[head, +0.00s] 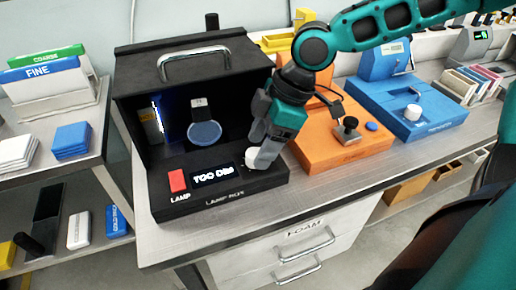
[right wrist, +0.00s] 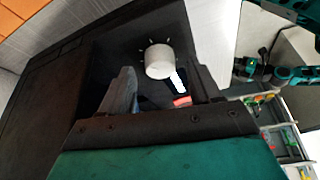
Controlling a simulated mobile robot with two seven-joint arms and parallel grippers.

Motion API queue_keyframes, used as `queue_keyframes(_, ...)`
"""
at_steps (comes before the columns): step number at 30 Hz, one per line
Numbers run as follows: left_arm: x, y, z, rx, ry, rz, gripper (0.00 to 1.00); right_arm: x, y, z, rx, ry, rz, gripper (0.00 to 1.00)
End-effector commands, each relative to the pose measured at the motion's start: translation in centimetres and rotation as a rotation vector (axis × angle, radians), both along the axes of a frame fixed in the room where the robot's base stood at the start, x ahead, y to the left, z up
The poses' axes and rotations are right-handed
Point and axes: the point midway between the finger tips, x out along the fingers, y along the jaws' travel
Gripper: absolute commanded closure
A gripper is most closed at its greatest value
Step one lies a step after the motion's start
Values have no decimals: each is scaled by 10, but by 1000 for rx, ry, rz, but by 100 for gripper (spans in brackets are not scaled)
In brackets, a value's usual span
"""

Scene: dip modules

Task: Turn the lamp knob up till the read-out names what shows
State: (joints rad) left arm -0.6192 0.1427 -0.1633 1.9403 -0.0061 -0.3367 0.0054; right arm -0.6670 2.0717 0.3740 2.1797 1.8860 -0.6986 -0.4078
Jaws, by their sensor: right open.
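The black lamp box (head: 131,140) stands on the bench with its front open. Its lit read-out (head: 212,175) appears to say "TOO DIM". A red lamp switch (head: 177,180) is left of the read-out. The white lamp knob (head: 252,158) is at the right of the front panel, partly covered by my right gripper (head: 256,158). In the right wrist view the knob (right wrist: 159,61) shows between and beyond the open fingers, with pale tick marks around it. I cannot tell whether a finger touches it. Inside the box a dim bluish disc (head: 204,134) stands. My left gripper is out of view.
An orange module (head: 325,153) with a dark knob sits right of the box, close to my right arm. A blue module (head: 405,105) with a white knob is beyond it. The box's metal handle (head: 194,54) stands up on top. Shelves with coloured boxes are at left.

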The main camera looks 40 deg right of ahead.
Motion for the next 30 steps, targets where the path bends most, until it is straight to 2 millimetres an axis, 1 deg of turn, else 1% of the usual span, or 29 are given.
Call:
queue_keyframes(1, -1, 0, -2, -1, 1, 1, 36, 1, 3, -2, -1, 2, 2, 37)
queue_keyframes(3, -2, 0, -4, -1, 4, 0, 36, 2, 5, -7, -1, 3, 0, 37)
queue_keyframes(6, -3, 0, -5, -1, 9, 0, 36, 3, 7, -11, 0, 2, -1, 37)
queue_keyframes(14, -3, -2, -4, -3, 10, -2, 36, 3, 7, -11, 1, 0, -1, 37)
queue_keyframes(17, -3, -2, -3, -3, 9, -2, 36, 3, 7, -11, 1, 0, -1, 45)
queue_keyframes(30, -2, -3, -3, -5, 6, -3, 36, 3, 7, -11, 1, 1, -1, 87)
